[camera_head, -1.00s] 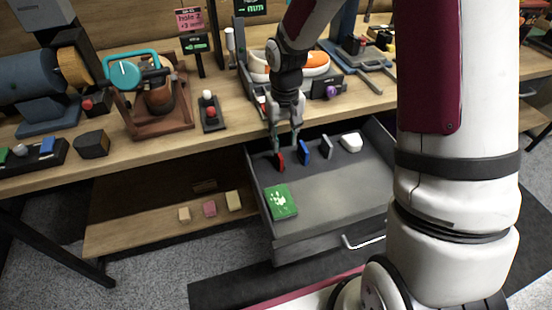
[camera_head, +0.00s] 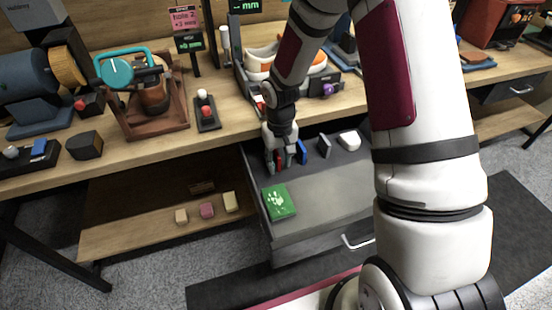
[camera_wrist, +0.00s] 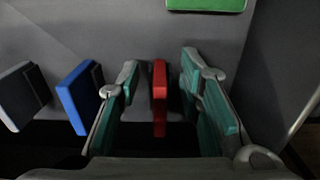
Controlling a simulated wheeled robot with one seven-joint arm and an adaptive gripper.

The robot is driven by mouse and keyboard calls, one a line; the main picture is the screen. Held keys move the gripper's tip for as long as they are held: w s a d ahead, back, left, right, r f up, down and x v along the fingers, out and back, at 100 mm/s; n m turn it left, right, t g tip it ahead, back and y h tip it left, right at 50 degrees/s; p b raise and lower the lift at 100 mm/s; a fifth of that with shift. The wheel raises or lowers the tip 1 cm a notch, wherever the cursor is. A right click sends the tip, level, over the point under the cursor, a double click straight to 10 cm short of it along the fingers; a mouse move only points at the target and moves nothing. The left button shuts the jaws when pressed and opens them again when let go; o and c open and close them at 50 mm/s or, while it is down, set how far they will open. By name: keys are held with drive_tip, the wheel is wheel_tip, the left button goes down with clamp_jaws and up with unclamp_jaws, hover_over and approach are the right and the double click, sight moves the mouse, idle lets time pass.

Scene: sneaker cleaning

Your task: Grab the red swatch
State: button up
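The red swatch (camera_wrist: 159,80) stands on edge in the open grey drawer (camera_head: 330,190). In the wrist view it lies between the two teal-padded fingers of my gripper (camera_wrist: 165,85), with a visible gap on each side. My gripper (camera_head: 285,160) is open and reaches down into the back left of the drawer in the head view. There its fingers hide most of the red swatch. The blue swatch (camera_wrist: 80,97) stands just outside one finger; it also shows in the head view (camera_head: 302,152).
A green card (camera_head: 279,202) lies flat toward the front. The drawer's left wall and the tabletop edge above are close to my gripper.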

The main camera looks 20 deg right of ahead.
drive_tip(key=shift+c, duration=0.5)
clamp_jaws()
drive_tip(key=shift+r, duration=0.15)
